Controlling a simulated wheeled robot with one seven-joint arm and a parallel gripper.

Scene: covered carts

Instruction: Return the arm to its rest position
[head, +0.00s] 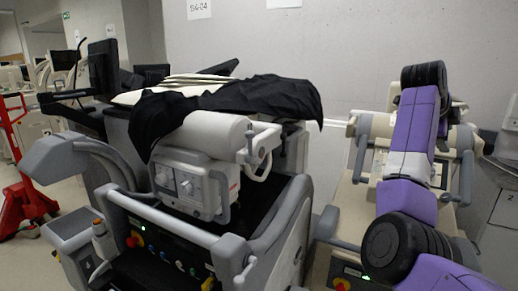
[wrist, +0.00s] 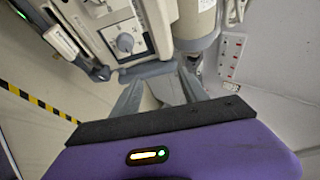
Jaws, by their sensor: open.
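My purple arm (head: 415,125) with black joints rises at the right of the head view, in front of a beige and grey machine (head: 376,128). I cannot make out my gripper in the head view. In the wrist view, my gripper (wrist: 160,82) shows two grey fingers spread apart beyond the purple wrist housing. I see nothing held between them. Beyond the fingers is a pale machine with a control panel and a round knob (wrist: 125,42). The fingers partly hide what lies behind them.
A large grey cart (head: 215,240) stands left of my arm, with a black cloth (head: 270,97) draped over its top. A red pallet jack (head: 25,200) is at the far left. A pale wall (head: 350,50) closes the back. Yellow-black tape (wrist: 35,98) marks the floor.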

